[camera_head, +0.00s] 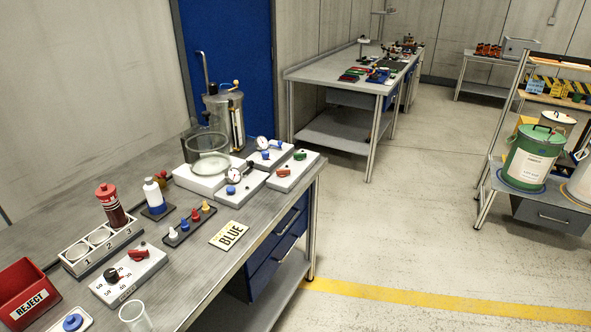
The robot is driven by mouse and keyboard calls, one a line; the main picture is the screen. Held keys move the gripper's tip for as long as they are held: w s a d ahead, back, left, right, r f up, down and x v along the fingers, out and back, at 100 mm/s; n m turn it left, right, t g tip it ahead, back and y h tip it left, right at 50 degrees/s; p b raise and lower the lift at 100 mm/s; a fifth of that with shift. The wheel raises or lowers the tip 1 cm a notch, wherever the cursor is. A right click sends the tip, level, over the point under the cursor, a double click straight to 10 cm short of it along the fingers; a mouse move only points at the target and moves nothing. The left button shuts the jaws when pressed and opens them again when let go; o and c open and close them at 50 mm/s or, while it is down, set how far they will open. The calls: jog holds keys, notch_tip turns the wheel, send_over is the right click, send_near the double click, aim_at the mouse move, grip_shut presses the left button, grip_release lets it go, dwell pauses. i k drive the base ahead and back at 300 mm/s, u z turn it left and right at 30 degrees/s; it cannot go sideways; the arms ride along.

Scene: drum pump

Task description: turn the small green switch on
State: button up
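A small green switch (300,155) sits on a white box (306,165) near the far right end of the grey workbench (200,275). A red switch (283,172) is on the same box, closer to the front. The green switch is too small here to tell its position. My gripper is not in view.
White boxes with blue knobs (231,190) and dial gauges (233,175) stand left of the green switch. A glass vessel (208,155) is behind them. Open floor (420,220) lies right.

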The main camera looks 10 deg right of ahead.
aim_at(298, 157)
jog(key=i, duration=0.9)
jog(key=z, duration=0.05)
